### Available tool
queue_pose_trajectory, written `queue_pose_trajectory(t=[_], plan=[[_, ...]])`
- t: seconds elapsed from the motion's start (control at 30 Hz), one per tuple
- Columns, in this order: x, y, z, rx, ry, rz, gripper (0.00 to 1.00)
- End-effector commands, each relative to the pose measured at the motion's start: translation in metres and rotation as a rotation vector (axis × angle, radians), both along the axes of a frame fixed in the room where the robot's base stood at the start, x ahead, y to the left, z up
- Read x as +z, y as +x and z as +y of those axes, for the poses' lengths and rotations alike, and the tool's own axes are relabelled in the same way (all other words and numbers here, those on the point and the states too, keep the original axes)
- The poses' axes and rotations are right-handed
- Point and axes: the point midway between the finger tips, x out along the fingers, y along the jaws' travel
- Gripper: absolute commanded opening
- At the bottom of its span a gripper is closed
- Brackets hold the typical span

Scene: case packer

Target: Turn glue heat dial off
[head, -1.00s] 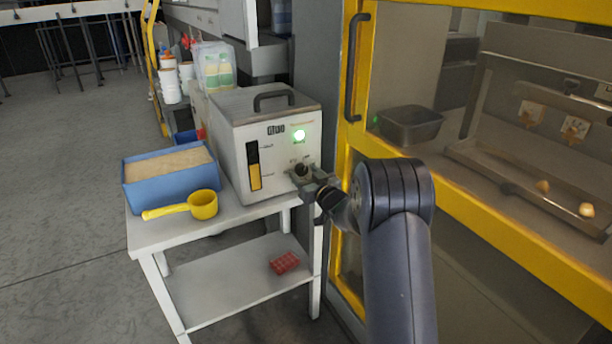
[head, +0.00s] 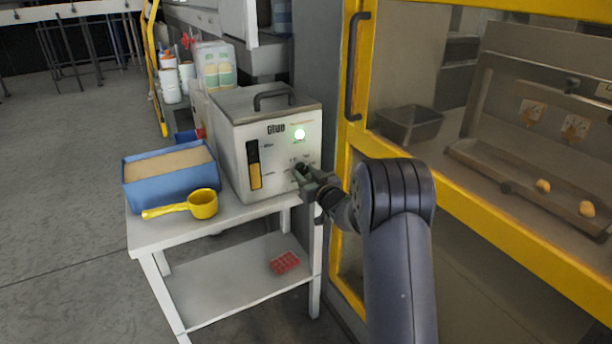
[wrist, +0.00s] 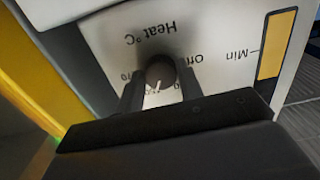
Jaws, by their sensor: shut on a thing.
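The glue unit (head: 232,135) is a white box with a top handle, standing on a small white table. The dark round heat dial (wrist: 160,72) sits below "Heat °C" lettering, which appears upside down in the wrist view. A pale pointer mark shows on the dial, towards the bottom of that view. The word "Off" is printed beside the dial, partly hidden. My gripper (head: 301,172) is at the lower right of the unit's front, with its fingers (wrist: 158,92) on both sides of the dial, shut on it.
A blue bin (head: 140,194) of pale pellets and a yellow scoop (head: 203,204) stand on the table (head: 240,213), left of my gripper. A red item (head: 285,263) lies on the lower shelf. A yellow-framed machine door (head: 357,130) stands close on the right.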

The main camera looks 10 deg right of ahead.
Motion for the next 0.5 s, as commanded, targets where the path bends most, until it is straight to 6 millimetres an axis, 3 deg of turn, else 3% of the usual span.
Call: queue_pose_trajectory(t=[0.5], plan=[[-0.0045, 0.0001, -0.001, -0.001, -0.336, -0.112, 0.12]])
